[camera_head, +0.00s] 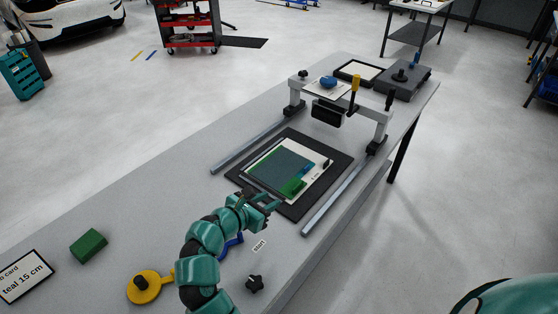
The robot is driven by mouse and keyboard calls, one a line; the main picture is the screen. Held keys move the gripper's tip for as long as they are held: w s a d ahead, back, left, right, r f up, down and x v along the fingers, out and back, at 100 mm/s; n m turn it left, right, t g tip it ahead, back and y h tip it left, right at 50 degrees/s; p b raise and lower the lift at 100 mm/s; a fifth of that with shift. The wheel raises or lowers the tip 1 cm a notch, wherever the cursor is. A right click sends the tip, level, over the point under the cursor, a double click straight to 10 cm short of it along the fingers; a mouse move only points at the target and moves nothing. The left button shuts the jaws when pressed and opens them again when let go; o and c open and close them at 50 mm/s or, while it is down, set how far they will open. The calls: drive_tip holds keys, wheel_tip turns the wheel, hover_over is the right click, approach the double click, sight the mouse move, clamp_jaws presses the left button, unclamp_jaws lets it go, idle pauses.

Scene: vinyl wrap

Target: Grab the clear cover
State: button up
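A white panel (318,176) lies on a black mat (290,204) on the bench. A dark teal, see-through sheet (282,160) covers much of the panel, with a brighter green patch (293,187) at its near corner. I cannot tell for sure which layer is the clear cover. My gripper (276,202) is at the near left edge of the panel, by the green patch. Its fingers are small and partly overlap the mat, so I cannot tell whether they are open or touch the sheet.
A gantry (345,108) spans two rails (340,203) behind the panel. A green block (88,245), a yellow disc (143,290), a black knob (254,284) and a blue item (232,243) lie near my arm. A grey box (405,82) stands at the far end.

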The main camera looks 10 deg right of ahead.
drive_tip(key=p, duration=0.2)
approach(300, 183)
drive_tip(key=x, duration=0.3)
drive_tip(key=shift+d+r, duration=0.15)
drive_tip(key=shift+r, duration=0.05)
drive_tip(key=shift+p+x, duration=0.6)
drive_tip(key=shift+x, duration=2.55)
drive_tip(key=shift+f, duration=0.2)
clamp_jaws()
